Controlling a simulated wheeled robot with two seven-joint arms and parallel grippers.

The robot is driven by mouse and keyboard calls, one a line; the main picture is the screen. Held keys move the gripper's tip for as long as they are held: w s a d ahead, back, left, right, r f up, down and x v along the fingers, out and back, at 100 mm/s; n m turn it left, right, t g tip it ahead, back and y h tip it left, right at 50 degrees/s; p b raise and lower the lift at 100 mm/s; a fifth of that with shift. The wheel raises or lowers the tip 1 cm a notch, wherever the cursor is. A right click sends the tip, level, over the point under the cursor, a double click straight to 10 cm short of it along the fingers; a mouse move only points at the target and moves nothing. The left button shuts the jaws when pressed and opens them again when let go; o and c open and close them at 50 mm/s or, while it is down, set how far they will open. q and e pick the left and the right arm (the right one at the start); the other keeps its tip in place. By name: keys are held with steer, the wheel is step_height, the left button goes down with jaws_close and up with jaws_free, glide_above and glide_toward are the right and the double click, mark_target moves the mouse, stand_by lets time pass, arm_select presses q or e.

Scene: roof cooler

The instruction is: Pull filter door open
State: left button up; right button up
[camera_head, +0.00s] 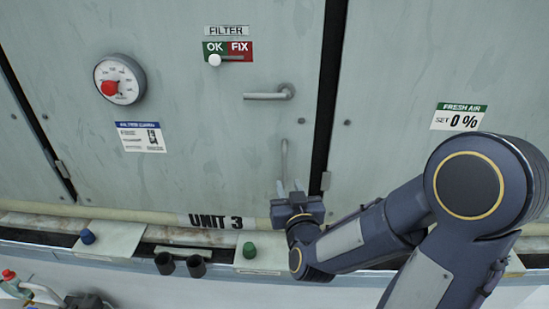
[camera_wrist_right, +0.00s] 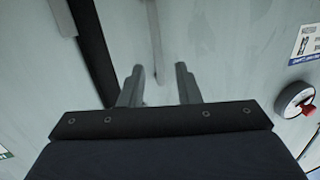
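The filter door (camera_head: 190,140) is a pale green panel marked FILTER; it looks closed. A horizontal lever handle (camera_head: 268,94) is on its upper right, and a vertical pull handle (camera_head: 284,158) is below it. My right gripper (camera_head: 289,187) is at the lower end of the pull handle. In the right wrist view, the two fingers (camera_wrist_right: 160,84) are apart, and the grey bar of the pull handle (camera_wrist_right: 154,40) appears between them. I cannot tell whether either finger touches it. My left gripper is not in view.
A gauge with a red centre (camera_head: 119,79) and an OK/FIX slider (camera_head: 228,53) are on the door. A dark gap (camera_head: 330,80) separates it from the FRESH AIR panel (camera_head: 440,60).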

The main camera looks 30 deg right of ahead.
mark_target(285, 167)
steer(key=shift+h, duration=0.4)
steer(key=x, duration=0.2)
steer(key=p+x, duration=0.1)
steer(key=x, duration=0.5)
steer(key=shift+w+d+r+p, duration=0.15)
steer(key=shift+w+r+p, duration=0.05)
steer(key=shift+r+p, duration=0.2)
jaws_close()
